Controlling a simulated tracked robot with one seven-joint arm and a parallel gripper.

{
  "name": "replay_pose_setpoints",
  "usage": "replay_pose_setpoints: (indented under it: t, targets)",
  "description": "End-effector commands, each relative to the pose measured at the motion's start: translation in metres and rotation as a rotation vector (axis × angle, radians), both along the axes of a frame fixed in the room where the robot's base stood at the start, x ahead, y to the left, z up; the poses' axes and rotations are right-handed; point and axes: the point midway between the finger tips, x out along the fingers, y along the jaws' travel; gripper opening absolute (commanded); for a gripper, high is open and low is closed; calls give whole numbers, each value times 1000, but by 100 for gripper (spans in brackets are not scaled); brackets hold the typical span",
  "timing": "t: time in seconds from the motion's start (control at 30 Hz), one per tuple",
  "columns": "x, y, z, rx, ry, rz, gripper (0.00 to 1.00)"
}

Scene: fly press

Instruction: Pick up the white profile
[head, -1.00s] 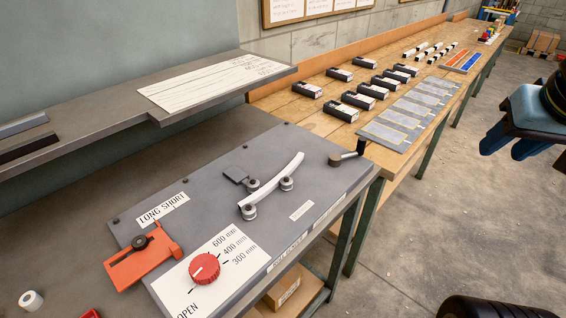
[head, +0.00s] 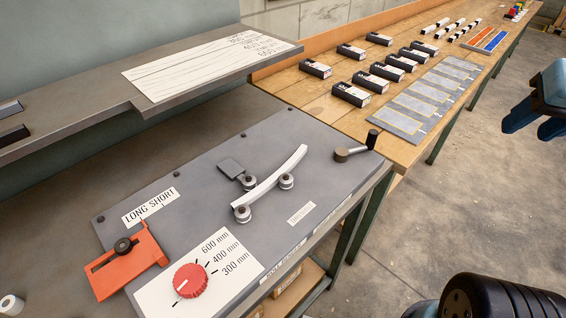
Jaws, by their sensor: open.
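The white profile (head: 270,184) is a curved white strip on the grey bender plate (head: 331,165). It lies among three rollers, two on its near side and one on its far side by a dark square block (head: 232,168). Its upper end bends away towards the back. My gripper (head: 531,125), with blue fingers, hangs at the right edge over the floor. It is open with nothing between its fingers, well apart from the profile. Its upper part is cut off by the frame.
A red dial (head: 190,281) and an orange slider (head: 128,263) stand at the plate's near left. A crank handle (head: 356,147) rises at its right. A grey shelf (head: 215,78) overhangs behind. The wooden bench (head: 310,105) holds black boxes. The floor at right is clear.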

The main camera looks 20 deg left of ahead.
Motion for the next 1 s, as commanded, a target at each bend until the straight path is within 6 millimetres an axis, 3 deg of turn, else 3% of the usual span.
replay_pose_setpoints:
  t: [0.17, 0.37, 0.7, 1.0]
  targets:
    - [17, 17, 2, -66, 38, 208, 47]
    - [50, 69, 3, -218, 101, 688, 47]
    - [81, 191, -15, -461, 155, 1581, 47]
    - [67, 310, -49, -626, 136, 2352, 47]
